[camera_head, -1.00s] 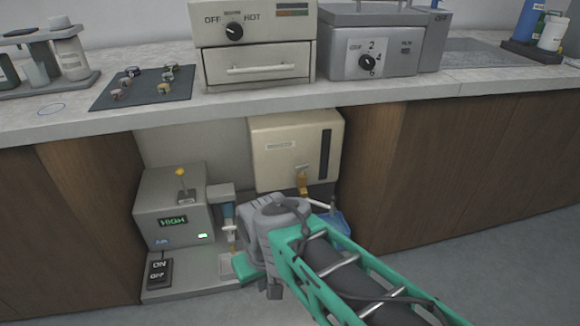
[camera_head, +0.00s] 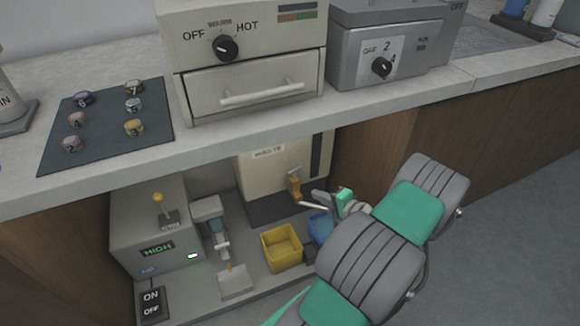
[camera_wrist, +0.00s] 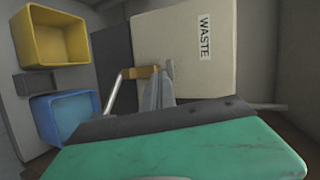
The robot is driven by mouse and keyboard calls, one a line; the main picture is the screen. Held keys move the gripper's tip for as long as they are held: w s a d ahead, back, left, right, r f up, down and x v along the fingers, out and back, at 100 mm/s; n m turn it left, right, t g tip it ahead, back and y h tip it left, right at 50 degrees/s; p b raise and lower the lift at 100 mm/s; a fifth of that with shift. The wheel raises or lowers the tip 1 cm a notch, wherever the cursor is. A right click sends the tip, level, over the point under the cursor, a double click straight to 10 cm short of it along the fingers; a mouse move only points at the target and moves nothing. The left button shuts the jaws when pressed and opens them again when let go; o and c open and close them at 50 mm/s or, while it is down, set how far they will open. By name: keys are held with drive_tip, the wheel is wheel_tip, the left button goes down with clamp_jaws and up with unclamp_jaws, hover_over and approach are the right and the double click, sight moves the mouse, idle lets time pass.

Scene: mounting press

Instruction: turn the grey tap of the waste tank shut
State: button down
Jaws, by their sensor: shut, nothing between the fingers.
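The cream waste tank (camera_head: 262,172) stands under the counter; its WASTE label shows sideways in the wrist view (camera_wrist: 180,40). A brass tap body (camera_head: 294,184) is on its front, with a pale grey bent handle (camera_head: 312,207) reaching out from it. In the wrist view the brass body (camera_wrist: 142,72) and the bent grey handle (camera_wrist: 115,90) lie just left of my fingers. My gripper (camera_head: 318,195) is shut and empty, its tips close beside the tap. I cannot tell whether they touch it. The fingers partly hide the tap's end in the wrist view (camera_wrist: 160,72).
A yellow bin (camera_head: 282,248) and a blue bin (camera_head: 322,228) stand below the tap. A grey machine (camera_head: 150,240) with a HIGH display is to the left. The counter edge (camera_head: 215,135) overhangs the niche, and a wooden cabinet side (camera_head: 365,165) bounds it to the right.

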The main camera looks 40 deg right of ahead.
drive_tip(key=d, duration=0.1)
drive_tip(key=m+h+b, duration=0.1)
drive_tip(key=b, duration=0.4)
approach(293, 174)
drive_tip(key=shift+t, duration=0.3)
drive_tip(key=x, duration=0.6)
drive_tip(key=shift+w+a+f, duration=0.15)
drive_tip(key=shift+w+f, duration=0.05)
drive_tip(key=shift+f, duration=0.05)
